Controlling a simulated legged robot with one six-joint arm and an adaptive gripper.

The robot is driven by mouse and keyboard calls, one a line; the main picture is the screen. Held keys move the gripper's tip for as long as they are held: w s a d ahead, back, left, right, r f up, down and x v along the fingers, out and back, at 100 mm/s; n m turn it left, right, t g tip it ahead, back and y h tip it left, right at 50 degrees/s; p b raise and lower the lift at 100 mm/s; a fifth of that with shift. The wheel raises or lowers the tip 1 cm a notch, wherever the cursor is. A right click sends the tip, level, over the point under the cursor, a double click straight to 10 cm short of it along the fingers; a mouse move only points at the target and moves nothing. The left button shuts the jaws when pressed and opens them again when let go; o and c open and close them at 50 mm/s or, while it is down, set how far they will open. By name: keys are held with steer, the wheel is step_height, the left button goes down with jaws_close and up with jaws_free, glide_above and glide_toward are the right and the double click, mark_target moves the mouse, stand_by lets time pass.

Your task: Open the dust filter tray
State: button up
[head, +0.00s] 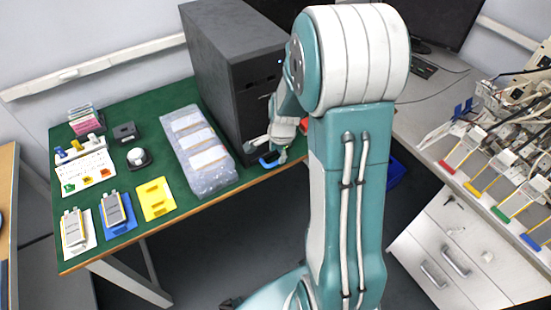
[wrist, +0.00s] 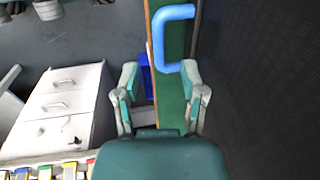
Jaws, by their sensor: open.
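The dust filter tray shows as its blue handle (wrist: 159,38), a C-shaped bar low at the black computer tower (wrist: 265,90), above the table edge. In the head view the handle (head: 267,161) shows at the foot of the tower (head: 220,85), partly behind my gripper (head: 281,152). In the wrist view my gripper (wrist: 161,93) is open and empty, its two fingers apart. The handle lies beyond the fingertips, ahead of the gap, with no clear contact. The tray body is hidden, apart from a dark strip beside the handle.
A white drawer cabinet (head: 447,250) stands right, under a bench with coloured-end trays. A blue bin (head: 396,172) is below. The tower wall is close beside my gripper.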

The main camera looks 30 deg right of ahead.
mark_target(276, 162)
steer(key=f, duration=0.3)
steer(key=shift+w+d+f, duration=0.35)
steer(key=shift+f, duration=0.05)
steer(key=shift+a+f, duration=0.1)
steer(key=shift+f, duration=0.25)
steer(key=shift+a, duration=0.15)
steer(key=shift+c, duration=0.6)
jaws_close()
